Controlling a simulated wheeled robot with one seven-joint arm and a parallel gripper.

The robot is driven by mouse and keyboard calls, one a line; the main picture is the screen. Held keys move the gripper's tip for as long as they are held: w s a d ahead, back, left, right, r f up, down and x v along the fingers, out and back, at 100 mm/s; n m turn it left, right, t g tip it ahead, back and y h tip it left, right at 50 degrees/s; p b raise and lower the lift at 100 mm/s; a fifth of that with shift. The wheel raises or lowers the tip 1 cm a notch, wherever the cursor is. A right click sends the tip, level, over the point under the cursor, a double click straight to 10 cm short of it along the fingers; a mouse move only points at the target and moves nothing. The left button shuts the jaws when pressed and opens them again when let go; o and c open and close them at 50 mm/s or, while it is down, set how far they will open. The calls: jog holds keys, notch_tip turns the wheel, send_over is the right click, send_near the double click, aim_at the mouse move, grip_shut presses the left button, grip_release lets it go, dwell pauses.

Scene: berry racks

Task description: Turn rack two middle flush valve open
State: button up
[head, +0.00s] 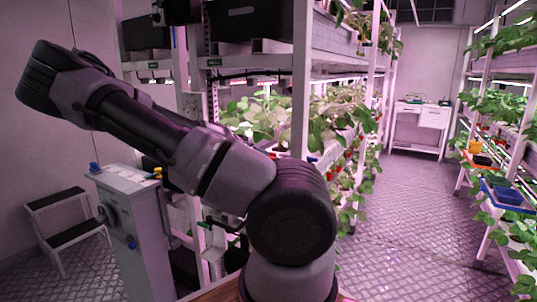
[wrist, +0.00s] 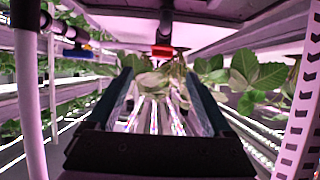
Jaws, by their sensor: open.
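My gripper (wrist: 158,76) is open in the wrist view, with its two dark fingers apart. No valve is between them. A small red piece (wrist: 162,50), which looks like a valve handle on a short black stem, hangs under the shelf just beyond and above the fingertips. A blue handle (wrist: 84,47) sits at the end of a black pipe (wrist: 58,24) at the upper left. Which of these is rack two's middle flush valve I cannot tell. In the head view my arm crosses the left half, and my gripper cannot be made out.
Strawberry leaves (wrist: 255,78) stand behind and right of the fingers. White rack posts (wrist: 30,90) flank the gripper. In the head view a grey cabinet (head: 125,225) with a blue knob and a step stool (head: 68,225) stand at the left. The right aisle floor (head: 400,220) is clear.

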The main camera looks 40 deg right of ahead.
aim_at(271, 153)
jog(key=x, duration=1)
jog(key=shift+w+d+r, duration=0.25)
jog(key=shift+w+d, duration=0.1)
jog(key=shift+d, duration=0.05)
